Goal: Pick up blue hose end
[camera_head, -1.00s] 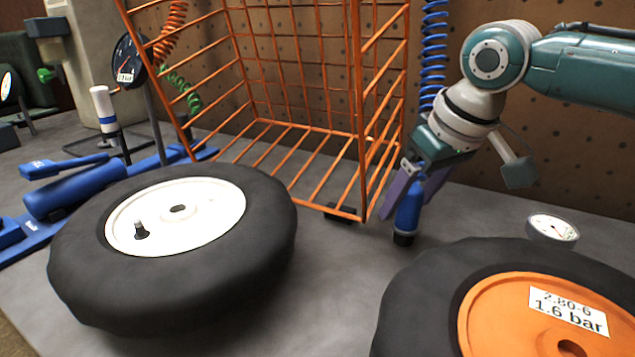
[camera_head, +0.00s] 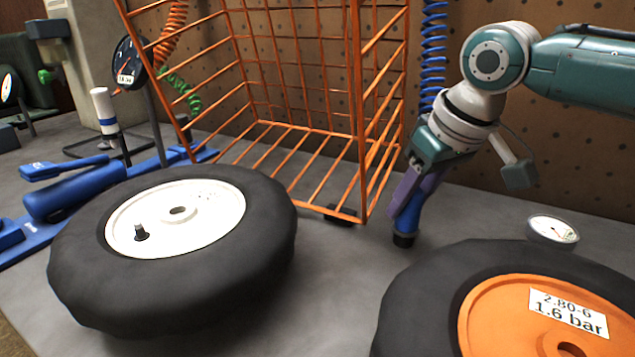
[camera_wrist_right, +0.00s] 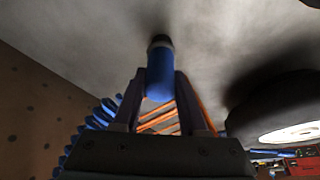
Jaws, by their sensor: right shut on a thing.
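The blue hose end (camera_head: 409,218) is a short blue cylinder with a black tip, upright just right of the orange wire basket. My right gripper (camera_head: 408,203) is shut on it from above, with purple fingers on its sides. In the right wrist view the hose end (camera_wrist_right: 160,72) sits between the two fingertips of the right gripper (camera_wrist_right: 160,85), its black tip pointing away toward the grey bench. I cannot tell whether the tip touches the bench. A blue coiled hose (camera_head: 433,50) hangs behind the right arm. My left gripper is not in view.
The orange wire basket (camera_head: 362,130) stands close left of the gripper. A tire with a white hub (camera_head: 270,225) lies front left, and a tire with an orange hub (camera_head: 420,290) front right. A small round gauge (camera_head: 553,230) lies to the right. Grey bench (camera_head: 330,270) shows between the tires.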

